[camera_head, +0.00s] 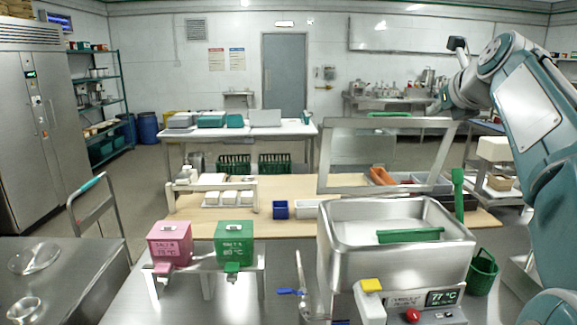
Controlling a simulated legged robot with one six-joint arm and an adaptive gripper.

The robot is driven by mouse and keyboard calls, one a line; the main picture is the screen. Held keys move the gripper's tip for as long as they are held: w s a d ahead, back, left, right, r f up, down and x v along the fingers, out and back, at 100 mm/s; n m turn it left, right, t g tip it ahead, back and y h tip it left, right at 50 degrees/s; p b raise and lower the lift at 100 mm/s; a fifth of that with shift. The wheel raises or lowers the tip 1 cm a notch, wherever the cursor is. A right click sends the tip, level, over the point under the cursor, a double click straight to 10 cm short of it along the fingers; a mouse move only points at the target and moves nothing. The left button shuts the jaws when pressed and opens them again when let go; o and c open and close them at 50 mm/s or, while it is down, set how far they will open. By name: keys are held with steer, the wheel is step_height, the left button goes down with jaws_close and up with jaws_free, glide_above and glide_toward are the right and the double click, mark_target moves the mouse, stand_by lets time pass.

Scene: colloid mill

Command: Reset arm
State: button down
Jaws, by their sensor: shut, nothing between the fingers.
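My teal and white arm rises along the right side of the picture and folds over at the top. My gripper (437,104) is at the folded end, high in front of the back counter. It looks small and dark there, is shut and holds nothing. It is well clear of the steel machine and of the dispensers below. The steel machine (345,262) stands at the front right with an open basin, a green bar inside and a display reading about 77 °C.
A pink box (170,240) and a green box (234,243) sit on a stand at front left. A wooden table (290,188) behind holds a blue bin (281,210) and white containers. A framed clear panel (325,155) stands near my arm. A trolley (100,205) is at left.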

steer(key=s+a+f+n+g, duration=0.2)
steer(key=s+a+f+n, duration=0.3)
steer(key=s+f+n, duration=0.35)
steer(key=s+a+f+n+g, duration=0.2)
steer(key=s+a+f+n, duration=0.5)
steer(key=n, duration=0.3)
steer(key=s+a+f+n+g, duration=0.2)
steer(key=s+f+n, duration=1.4)
steer(key=s+f, duration=0.1)
steer(key=shift+f+g+h, duration=0.3)
steer(key=shift+f+g, duration=0.1)
steer(key=shift+f, duration=0.05)
steer(key=shift+a, duration=0.1)
